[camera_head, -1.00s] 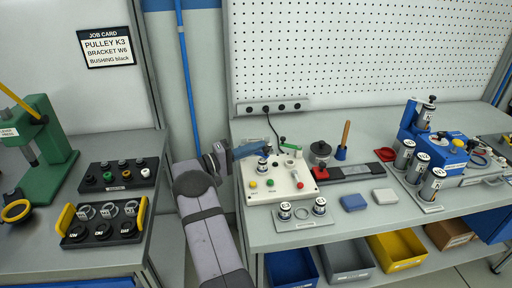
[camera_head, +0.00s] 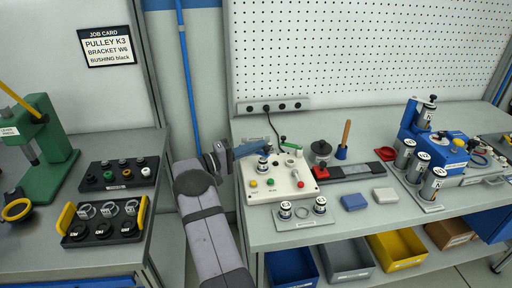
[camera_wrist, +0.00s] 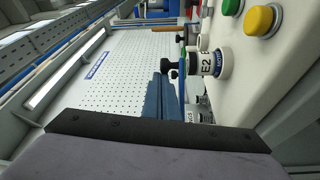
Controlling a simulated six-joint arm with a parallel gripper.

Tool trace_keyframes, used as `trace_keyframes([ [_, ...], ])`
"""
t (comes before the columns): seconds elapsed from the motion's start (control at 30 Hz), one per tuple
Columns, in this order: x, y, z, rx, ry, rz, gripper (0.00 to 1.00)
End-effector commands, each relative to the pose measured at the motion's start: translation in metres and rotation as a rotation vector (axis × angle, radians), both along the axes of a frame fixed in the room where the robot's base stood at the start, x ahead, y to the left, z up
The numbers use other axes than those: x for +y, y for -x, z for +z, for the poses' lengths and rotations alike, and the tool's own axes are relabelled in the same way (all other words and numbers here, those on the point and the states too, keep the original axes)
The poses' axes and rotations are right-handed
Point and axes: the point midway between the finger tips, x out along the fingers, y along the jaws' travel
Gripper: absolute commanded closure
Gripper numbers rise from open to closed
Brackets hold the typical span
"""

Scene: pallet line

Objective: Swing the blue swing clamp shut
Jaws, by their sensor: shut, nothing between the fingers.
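The white fixture box (camera_head: 250,190) stands on the bench, with green, yellow and red buttons on top. A cylinder labelled E2 (camera_wrist: 206,64) with a black knob stands on it; it also shows in the head view (camera_head: 264,165). A thin bright-blue strip (camera_wrist: 181,88) beside that cylinder in the wrist view looks like the blue swing clamp, seen edge-on; its angle is unclear. My gripper (camera_head: 265,147) is shut and empty, reaching in from the left at the back of the box. Its steel-blue fingers (camera_wrist: 164,78) point toward the knob; contact cannot be told.
A green arm (camera_head: 291,145) sits at the box's back right, near a pale cylinder. A plate with two cylinders (camera_head: 303,221) lies in front. A black pot (camera_head: 322,150) and a wooden-handled tool (camera_head: 345,135) stand to the right. The pegboard (camera_head: 370,50) rises behind.

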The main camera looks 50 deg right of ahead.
Motion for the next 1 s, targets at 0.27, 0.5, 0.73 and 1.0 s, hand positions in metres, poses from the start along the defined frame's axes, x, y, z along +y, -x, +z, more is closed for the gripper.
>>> trace_keyframes([
  [0.27, 0.0, 0.0, 0.0, 0.0, 0.0, 0.0, 1.0],
  [0.5, 0.0, 0.0, 0.0, 0.0, 0.0, 0.0, 1.0],
  [0.73, 0.0, 0.0, 0.0, 0.0, 0.0, 0.0, 1.0],
  [1.0, -0.01, -0.006, 0.0, -0.002, 0.001, -0.001, 1.0],
])
